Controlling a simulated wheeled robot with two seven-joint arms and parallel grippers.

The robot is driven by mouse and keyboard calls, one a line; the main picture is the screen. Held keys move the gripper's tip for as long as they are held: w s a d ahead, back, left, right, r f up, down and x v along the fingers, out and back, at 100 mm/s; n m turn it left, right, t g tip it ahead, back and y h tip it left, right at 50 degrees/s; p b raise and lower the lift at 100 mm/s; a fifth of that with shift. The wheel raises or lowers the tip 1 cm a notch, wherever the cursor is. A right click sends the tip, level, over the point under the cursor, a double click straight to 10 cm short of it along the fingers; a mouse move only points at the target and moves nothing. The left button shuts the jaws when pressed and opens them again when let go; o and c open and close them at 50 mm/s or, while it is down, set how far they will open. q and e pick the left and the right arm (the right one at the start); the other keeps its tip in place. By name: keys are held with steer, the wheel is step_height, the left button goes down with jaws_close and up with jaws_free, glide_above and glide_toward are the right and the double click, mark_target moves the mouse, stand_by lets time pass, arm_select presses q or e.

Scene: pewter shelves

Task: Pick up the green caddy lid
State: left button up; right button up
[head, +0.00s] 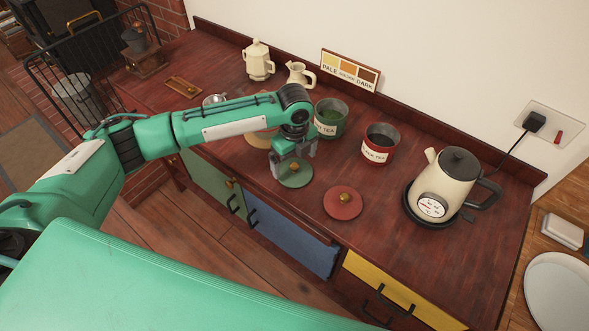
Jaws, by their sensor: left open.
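The green caddy lid (296,181) is a flat green disc with a small brass knob, lying on the dark red wooden counter near its front edge. My left gripper (294,165) points down directly over the lid, with its fingers around or just above the knob. It is open, and I cannot tell whether the fingers touch the lid. Behind it stands the open green caddy (329,119), partly hidden by my left arm. My right gripper is not in view.
A red lid (342,203) lies to the right, with the open red caddy (379,144) behind it. A cream kettle (446,184) stands further right. A teapot (258,60), a jug (299,74) and a colour card (349,72) stand at the back.

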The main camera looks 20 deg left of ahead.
mark_target(294, 165)
arm_select(q)
steer(key=shift+f, duration=1.65)
steer(key=shift+c, duration=0.4)
steer(key=c, duration=0.6)
steer(key=shift+r, duration=0.1)
